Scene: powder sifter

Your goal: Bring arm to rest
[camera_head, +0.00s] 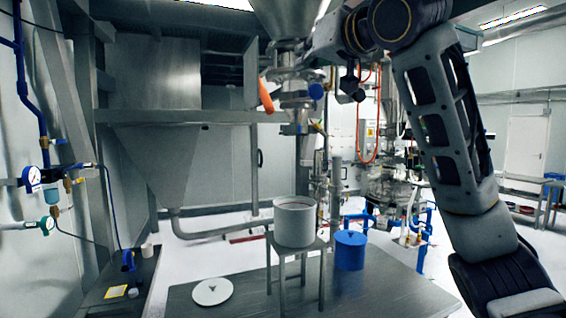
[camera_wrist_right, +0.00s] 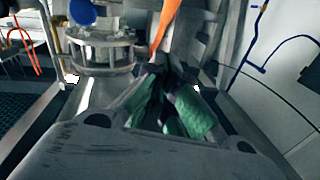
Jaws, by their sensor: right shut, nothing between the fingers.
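My right arm rises from the lower right and bends at the top of the head view. In the right wrist view, the green-padded fingers (camera_wrist_right: 166,78) are together and hold nothing. The orange handle (camera_wrist_right: 166,24) rises just past the fingertips; I cannot tell whether they touch it. A round metal flange (camera_wrist_right: 100,48) is left of the fingers. My left gripper is not in view.
Below the outlet, a metal pot (camera_head: 295,224) stands on a small stool (camera_head: 282,262) on a grey platform (camera_head: 385,295). A blue bucket (camera_head: 350,252) is to its right and a white disc (camera_head: 212,291) to its left. A large hopper (camera_head: 165,160) fills the left.

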